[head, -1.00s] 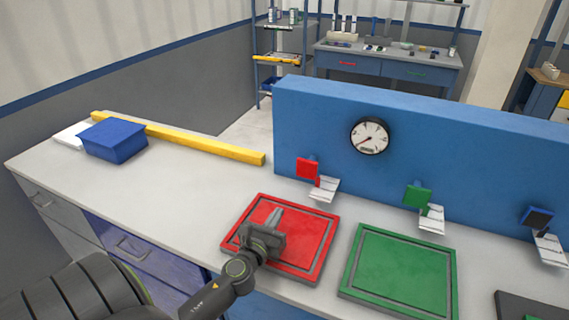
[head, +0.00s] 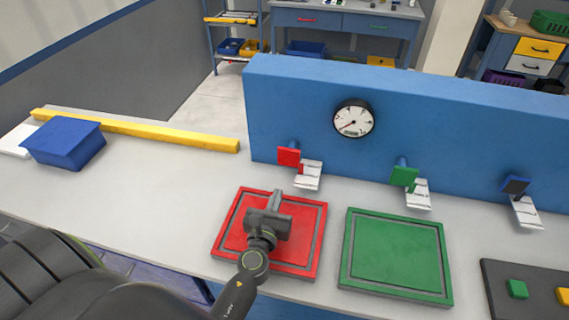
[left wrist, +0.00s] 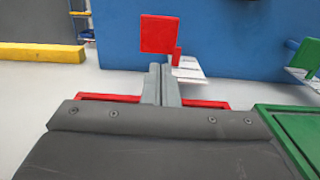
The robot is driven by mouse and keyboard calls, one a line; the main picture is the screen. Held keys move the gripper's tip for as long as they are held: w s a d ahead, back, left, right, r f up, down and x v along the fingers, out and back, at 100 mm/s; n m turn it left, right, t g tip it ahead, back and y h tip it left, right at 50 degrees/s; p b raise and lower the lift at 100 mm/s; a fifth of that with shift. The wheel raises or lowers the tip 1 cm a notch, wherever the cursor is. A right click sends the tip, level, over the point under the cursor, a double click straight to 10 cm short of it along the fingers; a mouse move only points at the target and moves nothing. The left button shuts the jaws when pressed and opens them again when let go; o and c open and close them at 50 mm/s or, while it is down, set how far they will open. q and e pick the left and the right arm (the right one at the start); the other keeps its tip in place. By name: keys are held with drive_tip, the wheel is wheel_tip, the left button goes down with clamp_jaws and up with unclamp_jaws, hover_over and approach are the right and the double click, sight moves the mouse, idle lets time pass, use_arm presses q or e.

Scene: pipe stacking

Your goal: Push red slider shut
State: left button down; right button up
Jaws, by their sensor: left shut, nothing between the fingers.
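The red slider (head: 289,157) is a square red plate on the front of the blue panel (head: 400,120), above a small white sloped chute (head: 308,176). It also shows in the left wrist view (left wrist: 160,34), straight ahead of my fingertips. My left gripper (head: 275,201) is shut and empty. It is over the red tray (head: 231,232) on the table, apart from the slider and on the near side of it. The gripper body hides part of the tray. My right gripper is not in view.
A green slider (head: 404,177) and a dark blue one (head: 515,185) sit further right on the panel. A green tray (head: 395,255) lies right of the red one. A blue box (head: 62,145) and a yellow bar (head: 140,130) lie on the left. The table between is clear.

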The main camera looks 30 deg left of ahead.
sight(288, 158)
use_arm(q)
drive_tip(key=p+x, duration=0.1)
drive_tip(key=x, duration=0.9)
drive_tip(key=shift+w+a, duration=0.15)
drive_tip(key=shift+w, duration=0.05)
drive_tip(key=shift+w+a, duration=0.15)
drive_tip(key=shift+w, duration=0.4)
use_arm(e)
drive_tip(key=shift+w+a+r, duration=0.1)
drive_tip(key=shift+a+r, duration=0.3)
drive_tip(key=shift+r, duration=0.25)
use_arm(q)
drive_tip(key=shift+w, duration=0.1)
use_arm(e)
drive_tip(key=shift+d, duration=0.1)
use_arm(q)
drive_tip(key=b+x, duration=0.1)
drive_tip(key=x, duration=0.3)
drive_tip(key=shift+w+a, duration=0.1)
drive_tip(key=shift+a, duration=0.05)
drive_tip(key=shift+r, duration=0.35)
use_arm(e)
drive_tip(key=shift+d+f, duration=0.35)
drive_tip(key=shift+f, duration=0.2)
